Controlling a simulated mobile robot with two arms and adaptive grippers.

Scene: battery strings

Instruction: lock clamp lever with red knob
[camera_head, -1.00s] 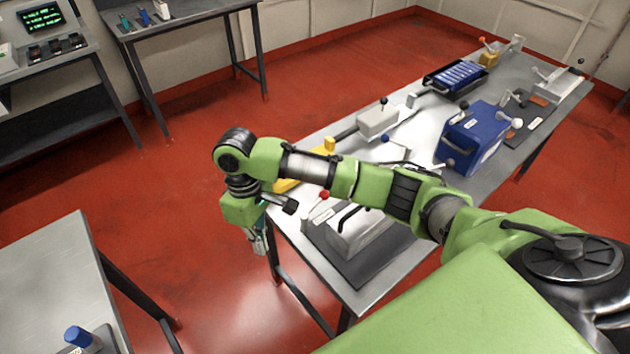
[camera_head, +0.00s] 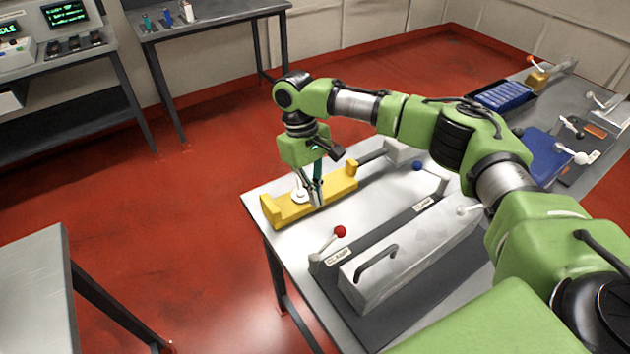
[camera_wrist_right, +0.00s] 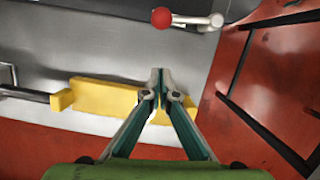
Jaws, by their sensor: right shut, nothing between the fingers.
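The red knob (camera_head: 340,231) tops a light metal clamp lever (camera_head: 326,245) at the near left end of the long grey block's dark base, beside a "CLAMP" label. The lever slants up to the right. In the right wrist view the red knob (camera_wrist_right: 161,18) is at the top, its lever (camera_wrist_right: 195,21) running right from it. My right gripper (camera_head: 318,203) is shut and empty, pointing down over the yellow part, apart from the knob. In the right wrist view its fingertips (camera_wrist_right: 161,70) meet below the knob. My left gripper is not in view.
A yellow bracket (camera_head: 338,186) lies along the table's left side. A grey block (camera_head: 400,257) with a black handle (camera_head: 375,262) sits right of the lever. A blue-knobbed lever (camera_head: 418,166) is farther back. Red floor (camera_head: 200,260) lies open left of the table.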

